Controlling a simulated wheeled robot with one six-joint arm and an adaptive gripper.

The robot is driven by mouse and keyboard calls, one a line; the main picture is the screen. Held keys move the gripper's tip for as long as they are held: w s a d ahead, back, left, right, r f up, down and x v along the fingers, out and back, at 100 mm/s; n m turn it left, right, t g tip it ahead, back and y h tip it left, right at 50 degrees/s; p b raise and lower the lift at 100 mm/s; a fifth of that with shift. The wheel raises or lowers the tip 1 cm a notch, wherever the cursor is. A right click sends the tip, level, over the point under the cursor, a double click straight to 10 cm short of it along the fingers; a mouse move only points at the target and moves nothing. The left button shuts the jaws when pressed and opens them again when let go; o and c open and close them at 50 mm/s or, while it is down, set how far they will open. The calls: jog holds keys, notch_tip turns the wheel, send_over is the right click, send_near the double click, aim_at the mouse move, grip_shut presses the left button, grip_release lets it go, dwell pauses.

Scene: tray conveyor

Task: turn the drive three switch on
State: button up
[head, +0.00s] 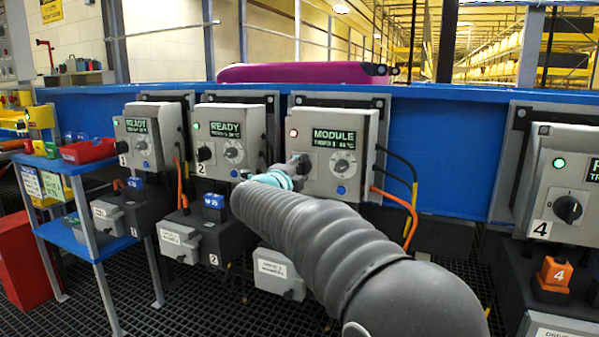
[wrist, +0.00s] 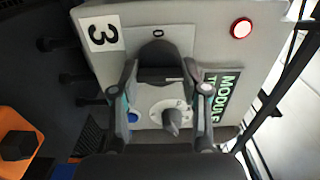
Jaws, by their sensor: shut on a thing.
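The drive three box (head: 345,180) is grey, with a lit MODULE display (head: 335,139) and a red lamp (head: 293,132). In the wrist view its plate "3" (wrist: 103,33) is at the upper left and the red lamp (wrist: 241,28) at the upper right. The dark drive three switch (wrist: 158,53) sits on a light plate with a "0" mark. My gripper (wrist: 161,76) is shut on the switch, one finger at either side. Its fingers partly hide the handle, so its exact angle is unclear. In the head view my gripper (head: 283,174) is at the box's lower left.
A smaller grey dial (wrist: 171,117) and a blue button (wrist: 133,117) lie close to my fingers. Drive two (head: 228,140) stands left, drive four (head: 565,190) right, both with green lamps. Orange and black cables (head: 405,200) hang right of drive three. A blue shelf (head: 62,160) stands far left.

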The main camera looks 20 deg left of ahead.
jog(key=o, duration=1.1)
jog(key=shift+o, duration=0.2)
jog(key=shift+s, duration=0.15)
jog(key=s, duration=1.1)
jog(key=shift+s+a, duration=0.35)
jog(key=shift+a, duration=0.1)
jog(key=shift+a+f, duration=0.1)
